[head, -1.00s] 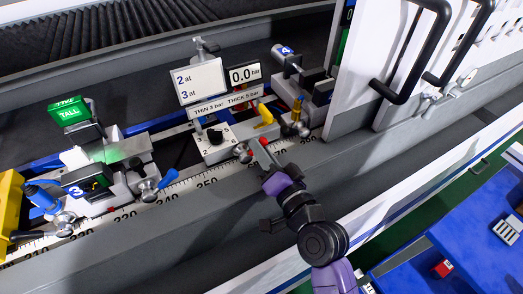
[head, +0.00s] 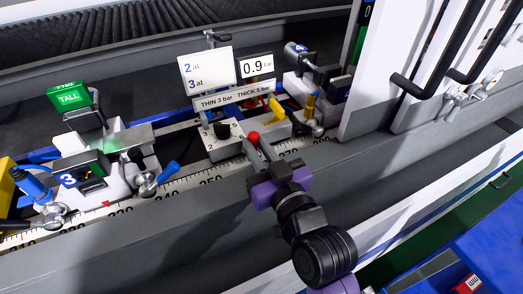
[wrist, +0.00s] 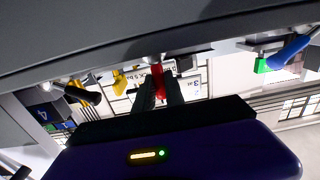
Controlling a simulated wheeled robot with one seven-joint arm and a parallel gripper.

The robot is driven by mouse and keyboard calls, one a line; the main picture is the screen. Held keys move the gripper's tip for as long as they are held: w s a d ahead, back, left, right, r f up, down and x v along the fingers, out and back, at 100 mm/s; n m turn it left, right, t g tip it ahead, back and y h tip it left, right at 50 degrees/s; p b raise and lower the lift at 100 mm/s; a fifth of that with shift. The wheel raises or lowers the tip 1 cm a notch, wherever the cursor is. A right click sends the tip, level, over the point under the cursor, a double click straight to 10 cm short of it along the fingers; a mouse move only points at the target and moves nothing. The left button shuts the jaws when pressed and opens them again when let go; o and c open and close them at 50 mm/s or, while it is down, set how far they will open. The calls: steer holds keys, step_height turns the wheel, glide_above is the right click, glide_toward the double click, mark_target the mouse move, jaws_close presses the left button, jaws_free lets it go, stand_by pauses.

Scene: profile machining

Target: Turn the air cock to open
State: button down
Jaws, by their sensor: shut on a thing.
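The air cock shows as a red handle, with its rounded red end (head: 253,137) visible beside the white dial box in the head view. In the wrist view the red handle (wrist: 159,88) stands between the two dark fingers. My gripper (head: 261,150) is shut on this handle, and the fingers (wrist: 160,96) hide part of it. The pressure display (head: 257,65) above reads 0.9 bar. The cock's body is mostly hidden behind the fingers.
A white box with a black selector knob (head: 221,130) is just left of the fingers. A yellow lever (head: 276,117) is close behind. A sign (head: 232,96) reads THIN 3 bar, THICK 5 bar. A blue-handled clamp (head: 166,174) stands left, and a white door (head: 385,75) right.

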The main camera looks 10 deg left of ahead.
steer(key=n, duration=0.1)
steer(key=n+b, duration=0.1)
steer(key=a+n+b, duration=0.1)
steer(key=shift+s+f+n, duration=0.25)
steer(key=shift+s+n, duration=0.05)
steer(key=shift+s, duration=0.05)
steer(key=shift+s+a+f+n+b, duration=0.15)
steer(key=shift+a+n+b, duration=0.2)
steer(key=shift+n, duration=0.45)
steer(key=shift+s+a+f+n+b, duration=0.15)
steer(key=shift+n+b, duration=0.3)
steer(key=shift+n, duration=0.35)
steer(key=shift+r, duration=0.1)
steer(key=c, duration=1.7)
jaws_free()
steer(key=shift+s, duration=0.15)
steer(key=b+v, duration=0.1)
steer(key=v, duration=0.6)
steer(key=shift+s+d, duration=0.2)
steer(key=shift+s, duration=0.05)
